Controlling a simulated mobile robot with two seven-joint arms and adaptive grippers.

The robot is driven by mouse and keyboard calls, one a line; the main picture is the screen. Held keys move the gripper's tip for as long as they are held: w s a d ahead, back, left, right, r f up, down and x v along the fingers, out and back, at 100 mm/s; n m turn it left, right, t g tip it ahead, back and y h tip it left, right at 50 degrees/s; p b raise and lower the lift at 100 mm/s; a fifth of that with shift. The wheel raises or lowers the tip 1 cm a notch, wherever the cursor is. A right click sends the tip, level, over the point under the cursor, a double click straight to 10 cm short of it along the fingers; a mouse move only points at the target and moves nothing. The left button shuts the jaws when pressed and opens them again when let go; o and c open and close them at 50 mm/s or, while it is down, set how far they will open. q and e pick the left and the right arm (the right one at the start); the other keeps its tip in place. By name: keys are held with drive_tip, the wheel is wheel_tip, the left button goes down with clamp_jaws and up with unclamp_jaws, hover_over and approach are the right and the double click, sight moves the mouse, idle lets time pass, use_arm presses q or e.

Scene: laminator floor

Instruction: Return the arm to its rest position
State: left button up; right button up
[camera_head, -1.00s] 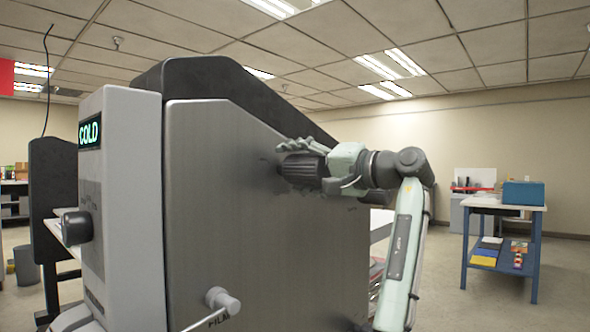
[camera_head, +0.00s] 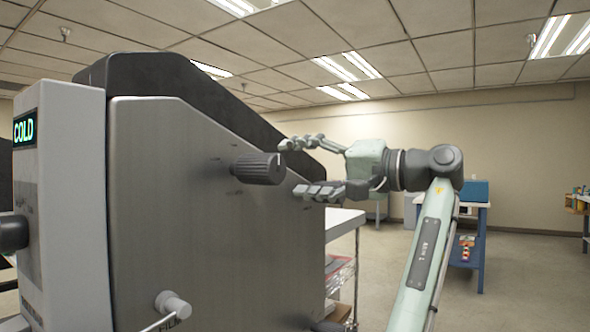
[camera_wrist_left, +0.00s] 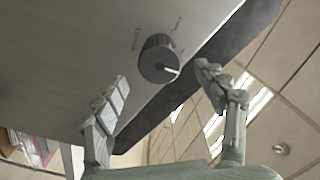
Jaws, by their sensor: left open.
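My left gripper (camera_head: 291,168) is open and empty, its fingers spread and pointing left. It is just right of a dark ribbed knob (camera_head: 259,168) on the steel side of the laminator (camera_head: 200,230). The knob stands clear of the palm. In the left wrist view the knob (camera_wrist_left: 158,60) shows with a white pointer line, between and beyond the two open fingers (camera_wrist_left: 162,76). The small lettering around it is too blurred to read. My left arm rises from the lower right to the wrist. My right gripper is not in view.
The laminator fills the left, with a green COLD display (camera_head: 25,128) and a protruding lower crank or handle (camera_head: 173,305). A white-topped table (camera_head: 345,218) stands close behind it. A blue-legged bench (camera_head: 480,250) is farther back. Open floor lies to the right.

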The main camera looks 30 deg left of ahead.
sight(248, 168)
use_arm(q)
drive_tip(key=shift+a, duration=0.15)
drive_tip(key=a, duration=0.8)
drive_tip(key=w+a, duration=0.1)
drive_tip(key=a, duration=0.2)
drive_tip(key=shift+a, duration=0.4)
